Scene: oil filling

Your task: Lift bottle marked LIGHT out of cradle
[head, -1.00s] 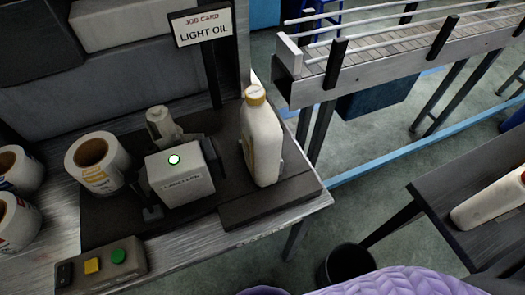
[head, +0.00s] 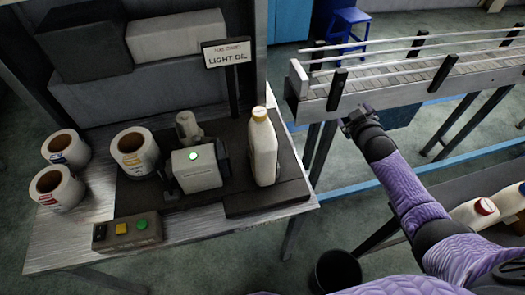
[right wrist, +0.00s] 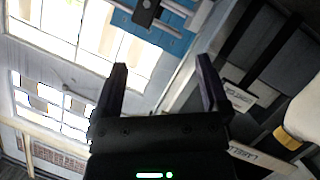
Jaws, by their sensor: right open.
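A white bottle with a yellow cap (head: 263,152) stands upright in the dark cradle (head: 268,203) at the right end of the bench. Its label is turned away, so I cannot read it. In the right wrist view, part of a yellow cap (right wrist: 303,118) shows at the right edge. My right gripper (head: 356,120) is to the right of the bottle, apart from it, in front of the conveyor. In the right wrist view, my right gripper (right wrist: 162,66) is open with nothing between its fingers. My left gripper is out of view.
A labelling machine (head: 195,168) with a green light stands left of the bottle. A job card reading LIGHT OIL (head: 227,53) stands behind. Label rolls (head: 133,150) and a button box (head: 128,232) are further left. The conveyor (head: 400,83) is behind my right arm. Other bottles (head: 475,212) lie at right.

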